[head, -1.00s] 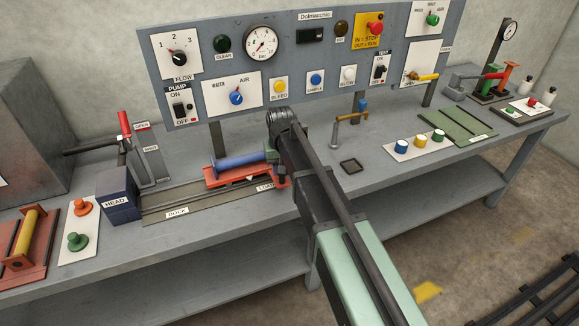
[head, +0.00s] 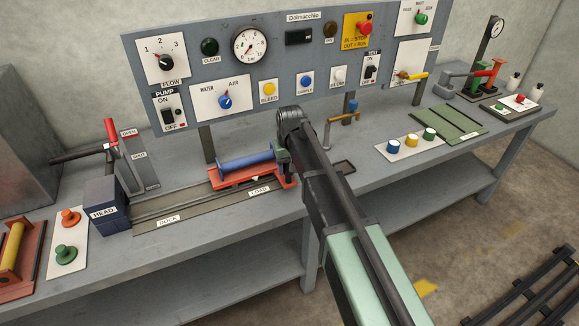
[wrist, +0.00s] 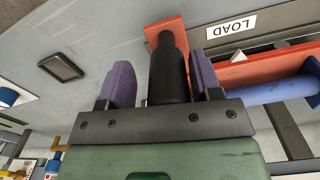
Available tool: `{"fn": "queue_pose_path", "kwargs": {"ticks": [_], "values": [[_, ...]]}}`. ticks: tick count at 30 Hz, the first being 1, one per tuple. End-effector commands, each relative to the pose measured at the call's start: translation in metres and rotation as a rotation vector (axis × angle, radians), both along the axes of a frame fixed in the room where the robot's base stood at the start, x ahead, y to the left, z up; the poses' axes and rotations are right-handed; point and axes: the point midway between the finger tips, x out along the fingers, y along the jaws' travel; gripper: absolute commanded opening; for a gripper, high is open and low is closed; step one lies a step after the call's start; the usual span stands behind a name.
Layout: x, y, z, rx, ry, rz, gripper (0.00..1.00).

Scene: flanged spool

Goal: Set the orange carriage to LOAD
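The orange carriage (head: 232,181) sits at the right end of its rail (head: 185,204), with a blue cylinder (head: 247,162) lying on it. Its white pointer (head: 256,180) stands just above the LOAD label (head: 259,190), nearly in line with it. In the wrist view the carriage (wrist: 262,69) has an upright black handle (wrist: 168,75) at its end. My gripper (wrist: 163,82) has its two purple fingers on either side of this handle. A gap shows at the left finger; the right finger looks very near the handle. In the head view my arm hides the fingertips.
A dark blue HEAD block (head: 107,207) stands at the rail's left end, near the DOCK label (head: 168,220). A red-tipped lever (head: 111,130) is behind it. The control panel (head: 290,60) rises behind the rail. A small dark tray (head: 344,167) lies right of my arm.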

Motion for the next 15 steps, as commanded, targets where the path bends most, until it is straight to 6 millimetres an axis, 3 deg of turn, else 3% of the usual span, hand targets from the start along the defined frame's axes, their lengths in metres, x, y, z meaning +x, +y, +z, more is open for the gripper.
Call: {"fn": "queue_pose_path", "kwargs": {"ticks": [9,15], "values": [[0.0,0.001,0.002,0.002,0.0,0.001,0.61],[0.0,0.001,0.031,0.002,0.0,0.001,0.61]]}}
